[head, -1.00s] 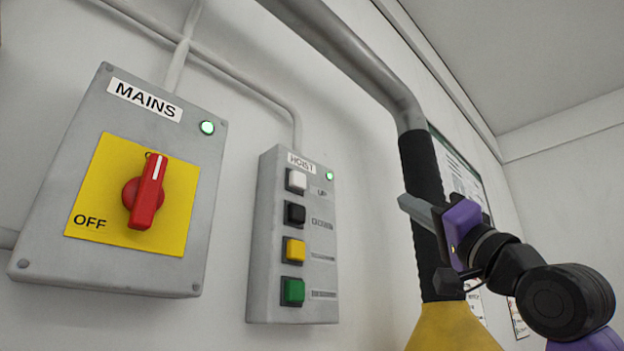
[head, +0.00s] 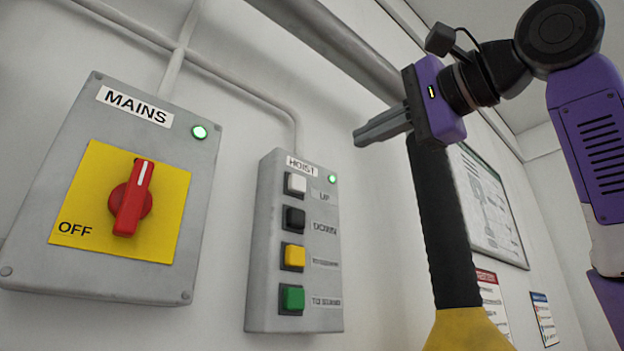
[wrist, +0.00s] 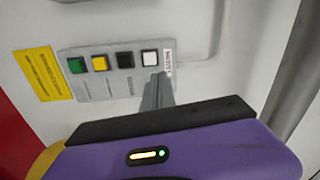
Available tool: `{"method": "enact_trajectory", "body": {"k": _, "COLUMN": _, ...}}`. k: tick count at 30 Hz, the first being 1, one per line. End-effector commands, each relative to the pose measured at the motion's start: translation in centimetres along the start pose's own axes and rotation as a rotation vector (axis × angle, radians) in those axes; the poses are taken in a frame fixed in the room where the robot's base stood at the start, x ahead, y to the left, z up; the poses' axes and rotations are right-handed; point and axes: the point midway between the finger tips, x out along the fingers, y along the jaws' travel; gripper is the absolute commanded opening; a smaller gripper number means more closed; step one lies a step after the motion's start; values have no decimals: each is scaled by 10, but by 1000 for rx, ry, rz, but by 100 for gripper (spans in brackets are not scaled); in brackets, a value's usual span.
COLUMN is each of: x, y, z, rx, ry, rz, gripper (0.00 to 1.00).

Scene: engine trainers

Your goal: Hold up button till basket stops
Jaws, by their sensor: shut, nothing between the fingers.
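The grey HOIST box (head: 263,240) is on the wall in the head view, with a lit green lamp at its top right. Its white UP button (head: 296,184) is at the top, above the black DOWN button (head: 294,217), a yellow button (head: 294,256) and a green button (head: 292,298). My gripper (head: 358,138) is shut and empty, to the right of and above the UP button, apart from it. In the wrist view the shut fingers (wrist: 157,82) point toward the box, their tips overlapping the edge near the white button (wrist: 150,58). The basket is not in view.
A grey MAINS box (head: 60,130) with a red rotary switch (head: 131,200) and lit green lamp is at the left. Posters hang on the right wall.

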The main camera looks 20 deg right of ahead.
Motion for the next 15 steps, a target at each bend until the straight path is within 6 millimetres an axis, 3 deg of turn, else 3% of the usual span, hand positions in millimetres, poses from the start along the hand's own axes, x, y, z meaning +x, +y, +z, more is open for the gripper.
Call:
{"method": "enact_trajectory", "body": {"k": 5, "x": -1, "y": 18, "z": 0, "rx": 124, "ry": 7, "rz": 75, "gripper": 0}}
{"method": "enact_trajectory", "body": {"k": 15, "x": -1, "y": 18, "z": -1, "rx": 158, "ry": 10, "rz": 75, "gripper": 0}}
